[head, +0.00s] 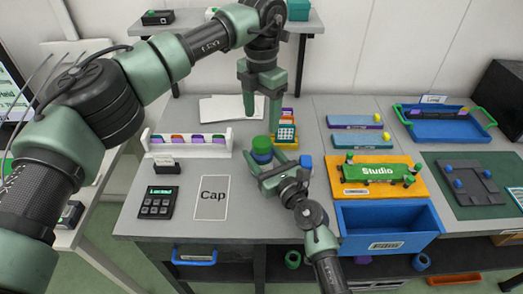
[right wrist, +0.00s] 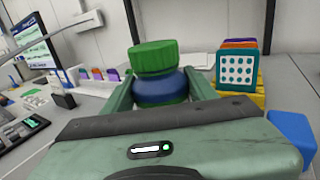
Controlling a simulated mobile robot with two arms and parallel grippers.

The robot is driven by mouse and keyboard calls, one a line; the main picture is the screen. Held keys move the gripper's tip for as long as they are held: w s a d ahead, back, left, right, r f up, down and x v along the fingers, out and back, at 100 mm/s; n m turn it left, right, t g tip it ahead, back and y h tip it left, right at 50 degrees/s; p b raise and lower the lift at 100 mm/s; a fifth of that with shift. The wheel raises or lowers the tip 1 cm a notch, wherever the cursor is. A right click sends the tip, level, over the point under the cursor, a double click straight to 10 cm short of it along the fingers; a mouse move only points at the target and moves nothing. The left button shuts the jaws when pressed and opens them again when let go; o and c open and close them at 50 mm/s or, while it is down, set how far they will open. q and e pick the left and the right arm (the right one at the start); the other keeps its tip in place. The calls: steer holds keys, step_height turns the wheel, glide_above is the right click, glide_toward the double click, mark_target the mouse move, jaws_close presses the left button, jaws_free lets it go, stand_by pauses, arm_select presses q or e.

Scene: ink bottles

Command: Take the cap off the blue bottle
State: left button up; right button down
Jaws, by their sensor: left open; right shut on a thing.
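The blue bottle (head: 263,158) stands on the grey table with a green cap (head: 262,143) on its top. In the right wrist view the bottle's blue body (right wrist: 160,90) sits between the fingers, with the ridged green cap (right wrist: 153,56) above them. My right gripper (head: 264,167) is shut on the bottle's body. My left gripper (head: 262,115) is open and empty, pointing down, above and behind the bottle in the head view. A pale mat marked "Cap" (head: 213,212) lies bare to the left of the bottle.
A white rack (head: 188,152) with coloured pieces stands at left, near a dark keypad device (head: 158,202). A dotted teal block (head: 286,132) stands behind the bottle. A small blue block (head: 305,163) is right of my right gripper. A blue open bin (head: 388,243) is front right.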

mark_target(261, 141)
arm_select(q)
steer(key=m, duration=0.4)
steer(key=shift+m, duration=0.3)
steer(key=m, duration=1.7)
steer(key=shift+m, duration=0.4)
steer(key=m, duration=0.8)
steer(key=shift+m, duration=0.3)
steer(key=shift+f, duration=4)
steer(key=shift+c, duration=0.4)
